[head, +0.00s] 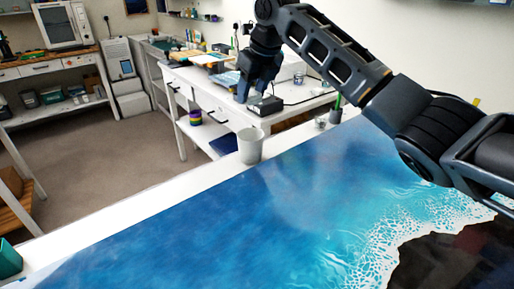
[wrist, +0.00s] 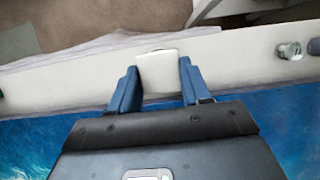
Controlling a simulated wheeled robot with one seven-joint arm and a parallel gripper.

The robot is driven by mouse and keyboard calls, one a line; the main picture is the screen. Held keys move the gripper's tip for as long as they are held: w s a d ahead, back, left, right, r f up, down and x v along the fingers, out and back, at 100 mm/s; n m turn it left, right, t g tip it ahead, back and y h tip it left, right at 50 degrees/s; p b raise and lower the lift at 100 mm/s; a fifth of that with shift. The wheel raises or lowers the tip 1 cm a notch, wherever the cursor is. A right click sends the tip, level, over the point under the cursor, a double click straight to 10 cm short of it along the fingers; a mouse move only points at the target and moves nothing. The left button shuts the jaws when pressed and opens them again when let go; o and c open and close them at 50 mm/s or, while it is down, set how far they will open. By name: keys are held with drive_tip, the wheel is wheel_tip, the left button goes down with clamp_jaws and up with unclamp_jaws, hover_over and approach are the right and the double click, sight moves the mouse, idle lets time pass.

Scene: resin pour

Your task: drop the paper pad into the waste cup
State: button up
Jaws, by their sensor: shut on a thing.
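The waste cup (head: 250,146) is a pale grey-white cup standing upright on the white ledge along the far edge of the blue resin table. My gripper (head: 252,92) is above and behind it in the head picture, pointing down. In the wrist view, my gripper's blue fingers (wrist: 156,88) are shut on a white, squarish paper pad (wrist: 158,72). The pad is hard to make out in the head view. I cannot tell the cup apart in the wrist view, where the pad and fingers may cover it.
The resin panel (head: 200,215) fills the foreground. A small clear glass (head: 321,122) stands on the ledge to the right; it also shows in the wrist view (wrist: 289,50). Open floor (head: 95,150) lies to the left.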

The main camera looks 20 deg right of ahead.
sight(256, 103)
drive_tip(key=f+b, duration=0.1)
drive_tip(key=d+f+b, duration=0.1)
drive_tip(key=f, duration=0.1)
drive_tip(key=shift+d+f, duration=0.1)
drive_tip(key=shift+f, duration=0.2)
drive_tip(key=shift+f+b, duration=0.4)
drive_tip(key=shift+b, duration=0.05)
drive_tip(key=o, duration=1.1)
drive_tip(key=shift+r, duration=0.1)
drive_tip(key=v, duration=0.7)
drive_tip(key=shift+s+r+b, duration=0.15)
drive_tip(key=shift+r+b, duration=0.15)
